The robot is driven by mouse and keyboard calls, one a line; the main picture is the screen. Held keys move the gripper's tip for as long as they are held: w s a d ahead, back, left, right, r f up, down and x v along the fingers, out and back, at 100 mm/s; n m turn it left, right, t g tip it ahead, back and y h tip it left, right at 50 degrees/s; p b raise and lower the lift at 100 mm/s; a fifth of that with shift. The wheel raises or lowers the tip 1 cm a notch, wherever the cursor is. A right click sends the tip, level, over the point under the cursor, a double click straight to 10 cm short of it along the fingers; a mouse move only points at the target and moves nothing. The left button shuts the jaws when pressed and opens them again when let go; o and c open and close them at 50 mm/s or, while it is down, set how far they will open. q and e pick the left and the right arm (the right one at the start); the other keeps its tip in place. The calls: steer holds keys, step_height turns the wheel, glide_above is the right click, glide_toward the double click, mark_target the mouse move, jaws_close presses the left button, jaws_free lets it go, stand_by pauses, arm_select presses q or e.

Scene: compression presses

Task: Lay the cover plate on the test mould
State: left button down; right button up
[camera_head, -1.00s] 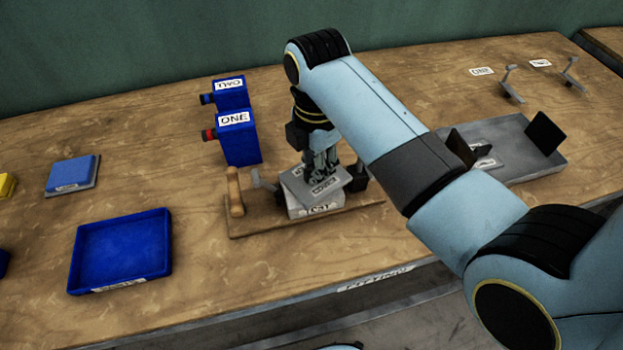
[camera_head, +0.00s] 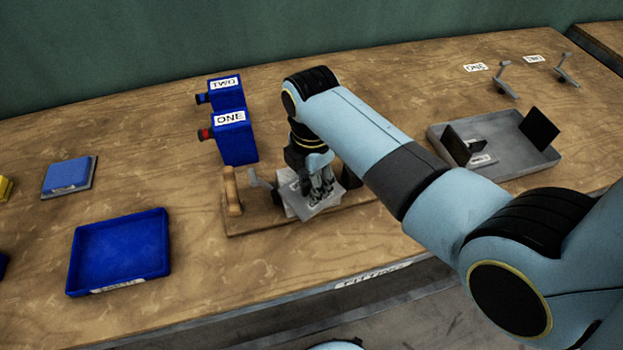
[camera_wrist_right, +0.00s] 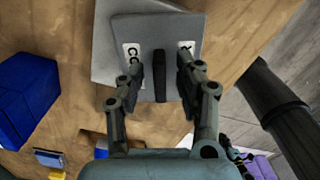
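The cover plate (camera_head: 322,205) is a grey square plate lying over the test mould (camera_head: 288,210), turned askew to it and shifted toward the front. It hides most of the mould, including its label. In the right wrist view the cover plate (camera_wrist_right: 150,22) has a dark upright handle (camera_wrist_right: 160,75) and a label partly hidden by my fingers. The mould's paler top (camera_wrist_right: 107,45) shows past the plate's left edge. My right gripper (camera_head: 320,190) is over the plate; in the wrist view its fingers (camera_wrist_right: 160,80) stand astride the handle, apparently with gaps on both sides. My left gripper is not in view.
The mould stands on a wooden board (camera_head: 245,222) with a wooden handle (camera_head: 232,190). Blue boxes marked ONE (camera_head: 237,138) and TWO (camera_head: 226,92) stand behind. An empty blue tray (camera_head: 120,250) lies left; a grey tray (camera_head: 515,160) lies right.

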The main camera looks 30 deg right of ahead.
steer(key=shift+r, duration=0.1)
step_height(320, 180, up, 12)
steer(key=b, duration=0.1)
stand_by(0.4)
stand_by(0.5)
